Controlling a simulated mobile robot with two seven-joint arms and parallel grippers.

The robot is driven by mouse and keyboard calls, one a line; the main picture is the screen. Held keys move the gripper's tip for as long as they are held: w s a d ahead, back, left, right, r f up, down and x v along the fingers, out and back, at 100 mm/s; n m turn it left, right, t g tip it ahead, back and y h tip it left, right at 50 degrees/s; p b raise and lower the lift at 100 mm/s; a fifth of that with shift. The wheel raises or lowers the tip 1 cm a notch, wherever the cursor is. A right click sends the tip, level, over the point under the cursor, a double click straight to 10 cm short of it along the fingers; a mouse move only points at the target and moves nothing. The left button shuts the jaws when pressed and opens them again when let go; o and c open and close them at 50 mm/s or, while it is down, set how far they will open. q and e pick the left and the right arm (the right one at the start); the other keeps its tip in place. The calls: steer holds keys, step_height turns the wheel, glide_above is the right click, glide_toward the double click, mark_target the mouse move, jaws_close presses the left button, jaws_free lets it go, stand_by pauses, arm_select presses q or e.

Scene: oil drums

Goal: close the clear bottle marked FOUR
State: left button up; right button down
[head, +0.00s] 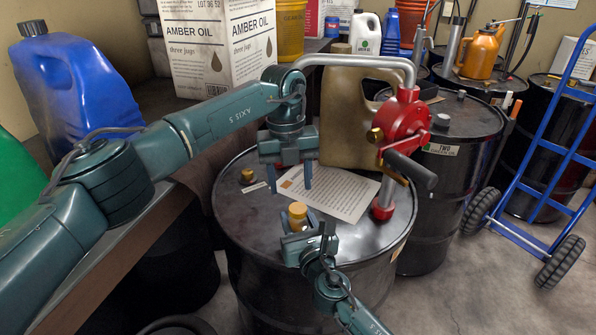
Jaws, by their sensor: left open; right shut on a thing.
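My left gripper (290,178) points down over the near black drum, its two blue fingers apart with nothing seen between them. My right gripper (298,222) is just below it in the picture, shut on a small yellow-orange thing (297,210). The fingers hide its lower part, and I cannot tell whether it is a cap or part of a small bottle. It stands just below the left gripper's fingers in the picture, apart from them. I cannot make out a clear bottle or the mark FOUR.
The near drum's lid (255,220) bears a printed sheet (335,195), a brass bung (247,175) and a red hand pump (403,125). A tan jug (345,110) stands behind. A drum labelled TWO (450,180) and a blue hand truck (545,160) are right. A blue jug (70,85) is left.

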mark_target(298, 208)
arm_select(q)
steer(key=r+n, duration=0.1)
steer(key=d+r+n, duration=0.1)
steer(key=n, duration=0.1)
steer(key=shift+s+d+n+t+y, duration=0.1)
steer(key=shift+d+n+t+y, duration=0.15)
steer(key=shift+n+t+y, duration=0.05)
steer(key=shift+f, duration=4.1)
steer(key=shift+c, duration=0.4)
